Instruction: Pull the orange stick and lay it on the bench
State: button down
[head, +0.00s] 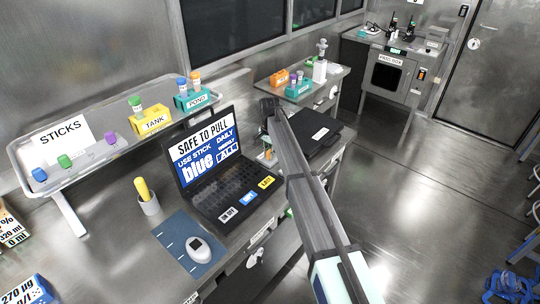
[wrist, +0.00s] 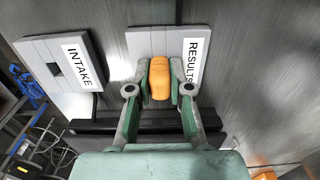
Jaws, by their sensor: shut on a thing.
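In the wrist view, my gripper (wrist: 160,88) is shut on the orange stick (wrist: 159,76), a rounded orange piece between the two fingertips. The stick is seen in front of a light grey panel labelled RESULTS (wrist: 146,42); I cannot tell whether it touches it. In the head view, my gripper (head: 270,108) is at the far end of my arm, beyond the laptop, and the stick in it cannot be made out. The metal bench (head: 120,218) runs along the left and centre.
An open laptop (head: 215,175) stands on the bench, with a black case (head: 318,128) to its right. A grey INTAKE panel (wrist: 62,62) is left of RESULTS. A rack (head: 85,162) holds blue, green and purple pieces. Bare bench lies left of the cup (head: 149,206).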

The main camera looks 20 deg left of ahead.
jog(key=shift+r, duration=0.2)
jog(key=shift+r+p, duration=1.4)
jog(key=shift+r, duration=1.4)
